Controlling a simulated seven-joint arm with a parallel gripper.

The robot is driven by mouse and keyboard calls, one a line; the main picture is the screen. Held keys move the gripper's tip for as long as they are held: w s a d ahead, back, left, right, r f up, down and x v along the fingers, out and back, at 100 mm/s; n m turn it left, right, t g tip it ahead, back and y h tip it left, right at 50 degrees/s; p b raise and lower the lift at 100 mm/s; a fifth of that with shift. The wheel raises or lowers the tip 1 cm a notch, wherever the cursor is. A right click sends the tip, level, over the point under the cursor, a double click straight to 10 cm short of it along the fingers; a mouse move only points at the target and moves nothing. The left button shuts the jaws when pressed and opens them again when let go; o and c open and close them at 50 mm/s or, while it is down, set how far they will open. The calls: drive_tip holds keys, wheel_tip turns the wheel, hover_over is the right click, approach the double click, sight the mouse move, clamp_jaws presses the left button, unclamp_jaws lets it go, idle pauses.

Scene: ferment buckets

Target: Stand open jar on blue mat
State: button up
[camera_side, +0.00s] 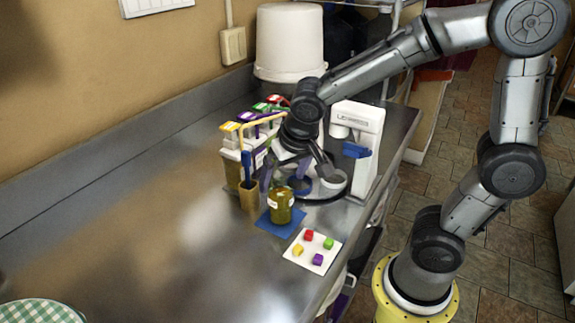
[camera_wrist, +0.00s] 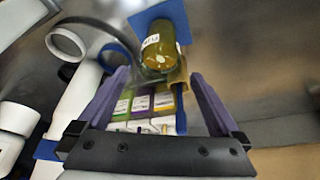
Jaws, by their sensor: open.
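An open-looking jar (camera_side: 281,206) with yellow-green contents and a white label stands upright on the blue mat (camera_side: 264,222). In the wrist view the jar (camera_wrist: 160,50) lies just beyond my fingertips, with the blue mat (camera_wrist: 150,18) under and behind it. My gripper (camera_wrist: 160,78) is open, with two purple fingers apart and nothing held between them. In the side view my gripper (camera_side: 290,168) hangs above and behind the jar, and its fingertips are partly hidden. I see no clear contact between fingers and jar.
A white plate (camera_side: 295,259) with several coloured cubes lies in front of the mat. Tall labelled containers (camera_side: 231,160) and a white machine (camera_side: 358,135) stand behind. The counter at left is mostly clear.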

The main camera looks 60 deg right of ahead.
drive_tip(key=s+r+n+y, duration=0.1)
drive_tip(key=s+r+n, duration=0.1)
drive_tip(key=s, duration=0.5)
drive_tip(key=s+r+n+t+y, duration=0.1)
drive_tip(key=s+r+n, duration=0.2)
drive_tip(key=s, duration=0.5)
drive_tip(key=shift+s+a+r+t, duration=0.3)
drive_tip(key=shift+a+r, duration=0.1)
drive_tip(key=shift+r, duration=0.5)
